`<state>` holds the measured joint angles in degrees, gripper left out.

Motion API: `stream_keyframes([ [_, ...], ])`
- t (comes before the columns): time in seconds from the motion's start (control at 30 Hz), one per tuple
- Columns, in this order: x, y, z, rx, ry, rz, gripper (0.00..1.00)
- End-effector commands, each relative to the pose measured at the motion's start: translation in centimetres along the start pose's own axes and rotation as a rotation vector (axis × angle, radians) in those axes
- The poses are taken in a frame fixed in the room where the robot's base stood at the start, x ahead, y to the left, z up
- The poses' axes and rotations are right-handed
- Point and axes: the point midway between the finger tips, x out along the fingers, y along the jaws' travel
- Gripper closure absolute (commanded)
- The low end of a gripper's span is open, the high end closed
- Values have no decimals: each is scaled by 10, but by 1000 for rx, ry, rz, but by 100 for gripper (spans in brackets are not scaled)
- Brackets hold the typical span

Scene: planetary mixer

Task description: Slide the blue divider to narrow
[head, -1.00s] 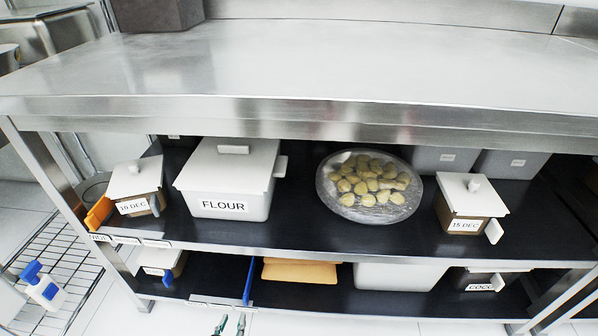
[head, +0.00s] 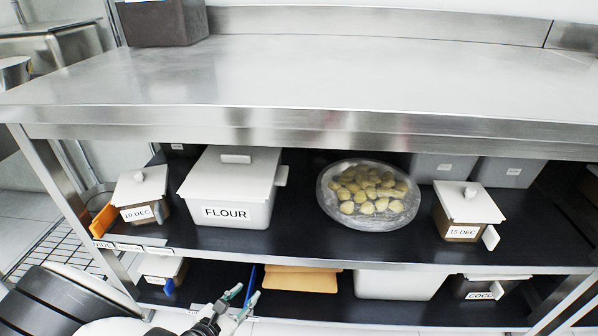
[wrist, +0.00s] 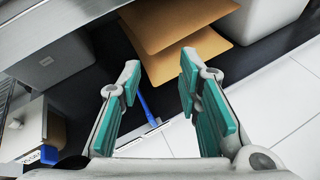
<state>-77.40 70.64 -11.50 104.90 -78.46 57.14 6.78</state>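The blue divider (head: 251,280) stands on the lower shelf (head: 220,273), left of the tan envelopes. Only a thin edge of it shows in the head view. In the wrist view the divider (wrist: 146,106) shows as a thin blue strip between my fingers, nearer the left one. My gripper (head: 242,293) is open and empty at the front edge of the lower shelf, its fingers apart. It also shows in the wrist view (wrist: 160,77). I cannot tell how far the divider is from the fingers in depth. Its lower part is partly hidden.
Tan envelopes (head: 300,280) lie right of the divider, with a pale bin (head: 400,285) beyond. A lidded container (head: 160,268) with a blue tab stands left. An orange divider (head: 104,221) is on the upper shelf, beside a "WIDE" label (head: 103,245). The upper shelf hangs over the lower one.

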Motion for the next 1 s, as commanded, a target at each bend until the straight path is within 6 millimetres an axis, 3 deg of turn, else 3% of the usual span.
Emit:
stream_keyframes([
  [0.03, 3, 1, 26, 63, -4, -49, 68],
  [0.27, 13, -21, 137, 350, -31, -300, 68],
  [0.5, 9, -73, 245, 655, -55, -572, 68],
  [0.8, -26, -158, 347, 1027, -67, -889, 68],
  [1.0, -66, -216, 390, 1272, -61, -1076, 68],
])
